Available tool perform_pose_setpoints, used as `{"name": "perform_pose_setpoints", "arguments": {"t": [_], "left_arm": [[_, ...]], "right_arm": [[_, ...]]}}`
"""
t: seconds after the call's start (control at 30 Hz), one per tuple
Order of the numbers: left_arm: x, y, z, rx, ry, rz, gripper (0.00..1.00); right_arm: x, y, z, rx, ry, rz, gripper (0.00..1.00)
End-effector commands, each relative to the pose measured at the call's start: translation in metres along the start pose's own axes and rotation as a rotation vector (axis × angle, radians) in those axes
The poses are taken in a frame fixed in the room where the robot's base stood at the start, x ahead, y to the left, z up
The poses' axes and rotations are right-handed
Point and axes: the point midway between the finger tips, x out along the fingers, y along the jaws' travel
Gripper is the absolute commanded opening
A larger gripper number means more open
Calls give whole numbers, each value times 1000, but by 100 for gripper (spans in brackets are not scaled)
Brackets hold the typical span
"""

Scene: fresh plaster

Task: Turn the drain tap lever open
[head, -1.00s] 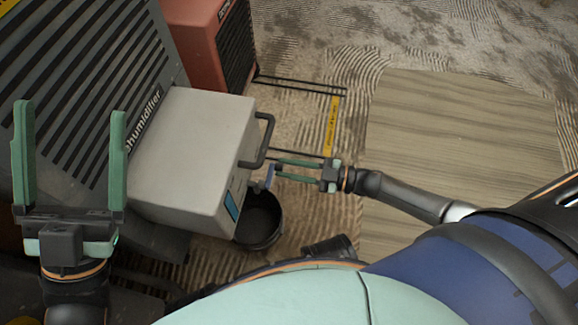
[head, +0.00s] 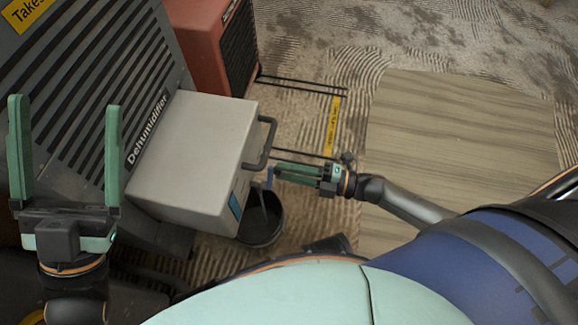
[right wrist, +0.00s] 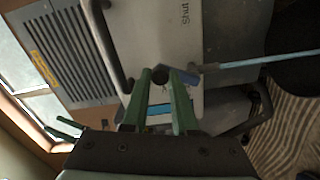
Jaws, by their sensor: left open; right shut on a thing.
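The grey dehumidifier unit (head: 190,150) stands left of centre with a dark handle (head: 262,145) on its right face. The small blue drain tap lever (head: 269,179) is below that handle, at my right gripper's fingertips; it also shows in the right wrist view (right wrist: 187,77). My right gripper (head: 276,172) is shut on the lever, its fingers partly hiding the tap. A pale blue stream of water (right wrist: 255,62) runs from the tap towards the black bucket (head: 277,236) below. My left gripper (head: 66,105) is open and empty, left of the unit.
A red machine (head: 212,45) stands behind the unit. A yellow label (head: 334,118) lies near dark bars on the patterned floor. A wood-look floor panel (head: 460,140) is clear at the right.

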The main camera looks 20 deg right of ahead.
Motion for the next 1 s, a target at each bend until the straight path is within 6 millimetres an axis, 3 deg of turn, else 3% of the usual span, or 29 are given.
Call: {"name": "perform_pose_setpoints", "arguments": {"t": [0.5,1.0], "left_arm": [[0,0,0,2,2,1,90],[0,-1,0,1,1,-9,90]], "right_arm": [[0,0,-21,-400,0,2,0],[0,-1,-27,-516,2,2,0]]}}
